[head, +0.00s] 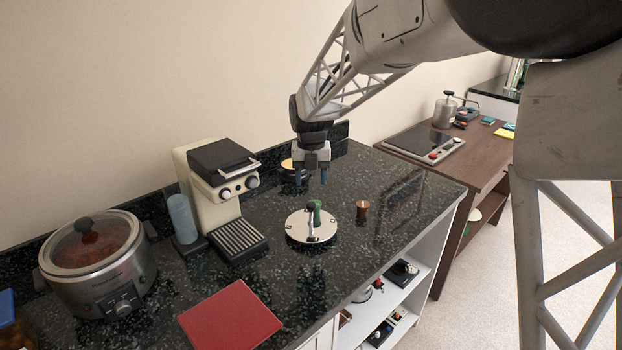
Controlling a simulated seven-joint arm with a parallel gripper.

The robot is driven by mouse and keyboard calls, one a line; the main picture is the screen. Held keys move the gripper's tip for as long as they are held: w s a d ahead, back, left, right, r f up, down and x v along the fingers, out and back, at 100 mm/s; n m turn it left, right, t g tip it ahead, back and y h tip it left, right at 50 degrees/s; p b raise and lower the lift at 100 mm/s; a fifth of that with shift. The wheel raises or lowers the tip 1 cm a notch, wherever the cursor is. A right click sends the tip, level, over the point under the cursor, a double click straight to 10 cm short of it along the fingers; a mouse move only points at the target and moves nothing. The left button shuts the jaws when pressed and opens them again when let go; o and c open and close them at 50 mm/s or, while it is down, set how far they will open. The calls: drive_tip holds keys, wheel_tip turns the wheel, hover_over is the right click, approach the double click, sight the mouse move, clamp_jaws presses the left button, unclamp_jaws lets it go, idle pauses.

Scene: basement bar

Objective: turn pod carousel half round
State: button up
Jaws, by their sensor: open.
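The pod carousel looks to be the round pale disc (311,228) on the dark speckled counter, right of the coffee machine.
A cream coffee machine (221,187), blue cylinder (182,216), slow cooker (95,262) and red board (230,318) stand left and front. A small copper-brown item (362,210) is right of the disc. Counter (405,205) farther right is clear.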

drive_tip(key=shift+w+d+f, duration=0.25)
drive_tip(key=shift+w+d, duration=0.05)
drive_tip(key=shift+w, duration=0.1)
drive_tip(key=w+d+f+n+t+y, duration=0.2)
drive_tip(key=w+d+n+t, duration=0.15)
drive_tip(key=w+t, duration=0.3)
drive_tip(key=w+d+f+n+t+y, duration=0.1)
drive_tip(key=w+d+f+n+t, duration=0.15)
drive_tip(key=w+d+t, duration=0.35)
drive_tip(key=s+a+f+n+g+y, duration=0.1)
drive_tip(key=s+n+g+y, duration=0.2)
drive_tip(key=s+y, duration=0.1)
drive_tip(key=s+f+n+g+y, duration=0.1)
drive_tip(key=s+n+g+y, duration=0.1)
drive_tip(key=s+y, duration=0.3)
drive_tip(key=s+a+f+n+g+y, duration=0.1)
drive_tip(key=s+f+n+g+y, duration=0.1)
drive_tip(key=s+n+g+y, duration=0.1)
drive_tip(key=shift+s+a+n+g+y, duration=0.2)
drive_tip(key=shift+s+n+y, duration=0.15)
drive_tip(key=shift+y, duration=0.25)
drive_tip(key=shift+s+a+n+g+y, duration=0.15)
drive_tip(key=shift+s+n+y, duration=0.1)
drive_tip(key=shift+s+y, duration=0.3)
drive_tip(key=shift+s+d+g+y, duration=0.15)
drive_tip(key=shift+s+g+y, duration=0.1)
drive_tip(key=shift+s+g, duration=0.2)
